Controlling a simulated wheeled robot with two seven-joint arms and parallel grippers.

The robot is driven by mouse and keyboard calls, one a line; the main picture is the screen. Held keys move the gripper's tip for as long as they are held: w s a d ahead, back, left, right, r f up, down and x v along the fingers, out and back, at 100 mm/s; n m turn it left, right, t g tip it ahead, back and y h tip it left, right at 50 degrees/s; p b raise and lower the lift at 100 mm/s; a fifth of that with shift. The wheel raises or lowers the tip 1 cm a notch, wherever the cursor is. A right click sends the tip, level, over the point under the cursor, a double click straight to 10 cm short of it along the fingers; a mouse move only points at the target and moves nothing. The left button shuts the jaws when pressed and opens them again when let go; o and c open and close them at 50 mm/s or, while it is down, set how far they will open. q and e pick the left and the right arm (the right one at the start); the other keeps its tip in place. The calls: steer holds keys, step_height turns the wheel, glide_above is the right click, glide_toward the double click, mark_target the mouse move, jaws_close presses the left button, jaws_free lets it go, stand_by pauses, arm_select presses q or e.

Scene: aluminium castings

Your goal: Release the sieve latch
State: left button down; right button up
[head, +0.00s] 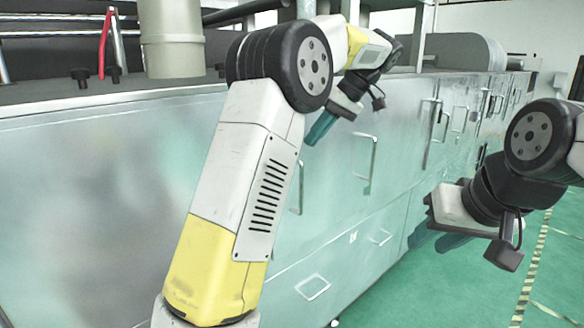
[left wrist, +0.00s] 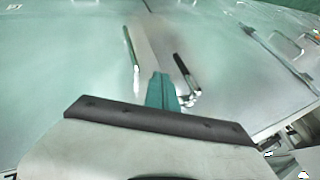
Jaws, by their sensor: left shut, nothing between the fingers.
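A latch-like lever with a black grip (left wrist: 186,72) and a bright metal end shows on the cabinet front in the left wrist view. My left gripper (left wrist: 160,82) is shut and empty. Its teal fingertips appear just left of the lever's metal end; I cannot tell if they touch. In the head view my left gripper (head: 316,134) is in front of the metal cabinet, partly behind my own arm; I cannot make out the black lever there.
The metal cabinet (head: 100,200) runs away to the right. A slim handle (left wrist: 132,48) is left of my left fingers. Green floor (head: 460,295) is clear at the right.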

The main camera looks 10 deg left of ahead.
arm_select(q)
steer(key=shift+w+d+n, duration=0.25)
steer(key=shift+d+n, duration=0.05)
steer(key=shift+d, duration=0.15)
steer(key=s+a+f, duration=0.2)
steer(key=a+f, duration=0.6)
steer(key=a, duration=0.1)
steer(key=shift+s, duration=0.4)
steer(key=shift+a, duration=0.15)
